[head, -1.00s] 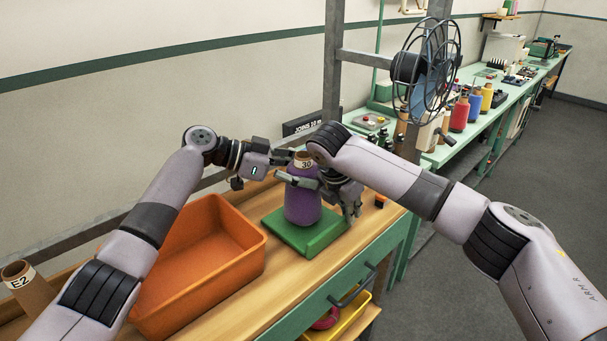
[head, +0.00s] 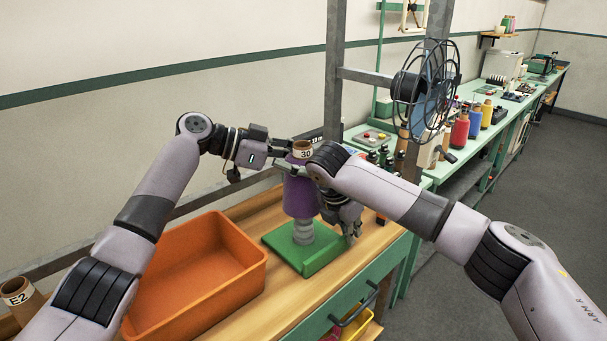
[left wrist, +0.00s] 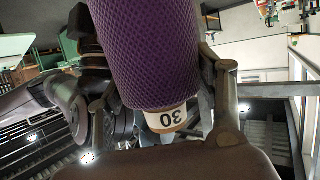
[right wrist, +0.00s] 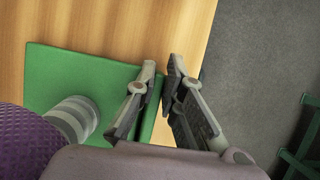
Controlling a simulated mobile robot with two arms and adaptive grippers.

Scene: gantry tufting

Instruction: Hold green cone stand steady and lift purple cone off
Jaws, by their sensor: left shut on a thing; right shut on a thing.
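The purple cone (head: 300,196), with a brown top marked 30, is upright above the green cone stand (head: 318,262). The stand's grey ribbed post shows below the cone; whether its tip is still inside is hidden. My left gripper (head: 290,168) is shut on the upper part of the cone. In the left wrist view the cone (left wrist: 155,50) fills the space between the fingers. My right gripper (head: 350,232) is low at the stand's right side. In the right wrist view its fingers (right wrist: 162,75) pinch the edge of the green base (right wrist: 70,70).
An orange bin (head: 200,275) stands on the wooden bench left of the stand. A brown tube marked E2 (head: 20,297) is at far left. A metal frame post (head: 335,80) with a black reel (head: 425,85) rises behind.

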